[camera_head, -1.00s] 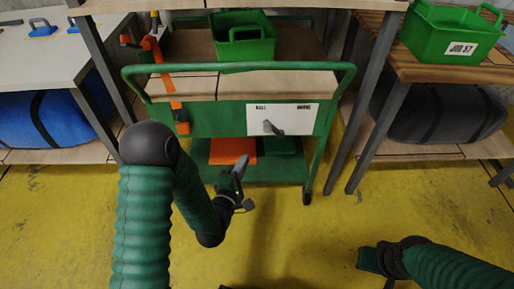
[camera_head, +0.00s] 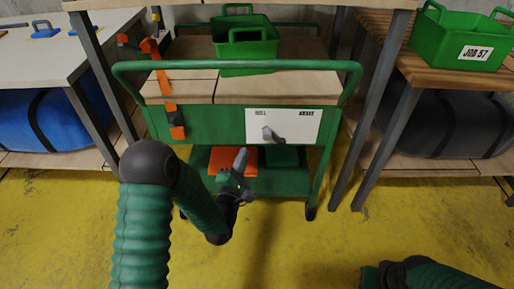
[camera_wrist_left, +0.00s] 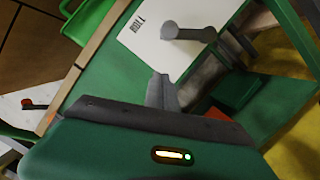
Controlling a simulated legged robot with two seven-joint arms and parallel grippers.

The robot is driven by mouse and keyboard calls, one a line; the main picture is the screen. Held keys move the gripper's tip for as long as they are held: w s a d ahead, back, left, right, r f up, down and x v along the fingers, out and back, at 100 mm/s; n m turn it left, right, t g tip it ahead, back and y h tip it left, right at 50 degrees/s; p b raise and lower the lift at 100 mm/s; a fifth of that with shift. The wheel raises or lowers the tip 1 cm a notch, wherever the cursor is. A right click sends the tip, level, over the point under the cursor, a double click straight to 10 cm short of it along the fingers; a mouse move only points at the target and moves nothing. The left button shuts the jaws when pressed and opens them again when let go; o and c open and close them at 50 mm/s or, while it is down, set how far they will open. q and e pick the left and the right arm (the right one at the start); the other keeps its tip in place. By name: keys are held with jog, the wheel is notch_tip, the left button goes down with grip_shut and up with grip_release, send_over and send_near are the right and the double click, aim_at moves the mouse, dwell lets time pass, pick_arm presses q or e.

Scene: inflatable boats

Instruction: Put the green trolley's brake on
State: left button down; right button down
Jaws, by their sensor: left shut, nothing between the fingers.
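The green trolley (camera_head: 220,116) stands ahead under a wooden-topped frame. Its front has a white panel (camera_head: 300,121) with one word at the left and "BRAKE" at the right. A grey lever (camera_head: 272,134) on the panel points right and slightly down; the lever also shows in the left wrist view (camera_wrist_left: 188,33). My left gripper (camera_head: 241,158) is shut and empty, below and left of the lever, apart from it. Its fingers show in the left wrist view (camera_wrist_left: 161,92). My right gripper (camera_head: 371,277) is low at the right, partly cut off; its jaws are unclear.
Table legs (camera_head: 380,145) stand close on both sides. The yellow floor (camera_head: 290,240) in front is clear.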

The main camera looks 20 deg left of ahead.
aim_at(275, 139)
pick_arm(q)
jog(key=w+d+b, duration=0.1)
jog(key=w+d+r, duration=0.1)
jog(key=w, duration=0.1)
jog(key=w+d+r+b, duration=0.1)
jog(key=shift+w+r+b, duration=0.15)
jog(key=shift+w+b, duration=0.1)
jog(key=shift+b, duration=0.05)
